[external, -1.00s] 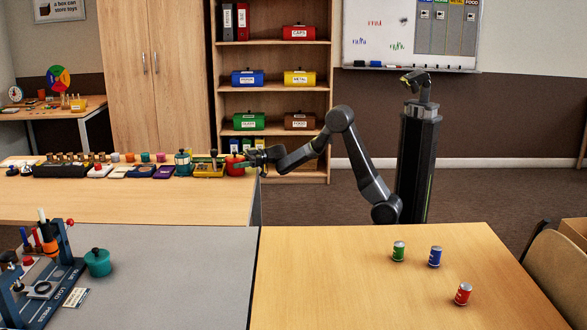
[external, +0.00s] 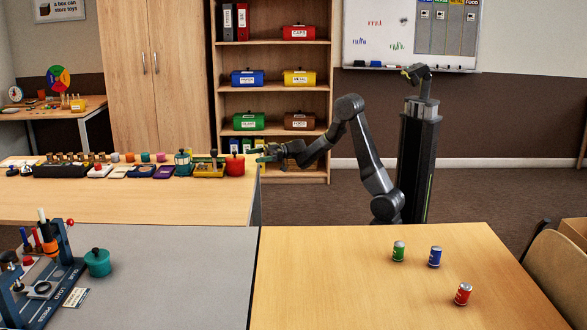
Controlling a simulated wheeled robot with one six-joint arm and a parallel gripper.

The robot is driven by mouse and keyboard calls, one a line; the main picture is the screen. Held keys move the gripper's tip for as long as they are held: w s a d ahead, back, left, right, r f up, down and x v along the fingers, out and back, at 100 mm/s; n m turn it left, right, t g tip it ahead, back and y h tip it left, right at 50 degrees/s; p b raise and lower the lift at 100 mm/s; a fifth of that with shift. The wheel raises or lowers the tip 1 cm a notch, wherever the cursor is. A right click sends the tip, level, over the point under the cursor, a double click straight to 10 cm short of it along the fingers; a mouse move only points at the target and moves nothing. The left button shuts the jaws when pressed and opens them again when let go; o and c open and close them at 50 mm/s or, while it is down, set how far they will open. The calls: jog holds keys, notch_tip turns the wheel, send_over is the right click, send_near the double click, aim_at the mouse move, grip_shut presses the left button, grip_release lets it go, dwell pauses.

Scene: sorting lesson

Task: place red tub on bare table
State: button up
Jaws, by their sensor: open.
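The red tub (external: 235,166) stands upright at the right end of a row of items on the back left wooden table (external: 150,204), close to that table's right edge. A dark knob shows on its top. My gripper (external: 262,155) is just right of the tub, level with its upper part, with its jaws pointing left. It is open and empty, and a small gap shows between it and the tub.
A yellow tray (external: 209,171) sits directly left of the tub, with more items beyond. The front of that table is bare. A teal pot (external: 97,262) stands on the grey table.

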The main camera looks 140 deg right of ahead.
jog(key=shift+o, duration=0.4)
jog(key=shift+v, duration=1.8)
jog(key=shift+r+p, duration=0.15)
jog(key=shift+p, duration=0.95)
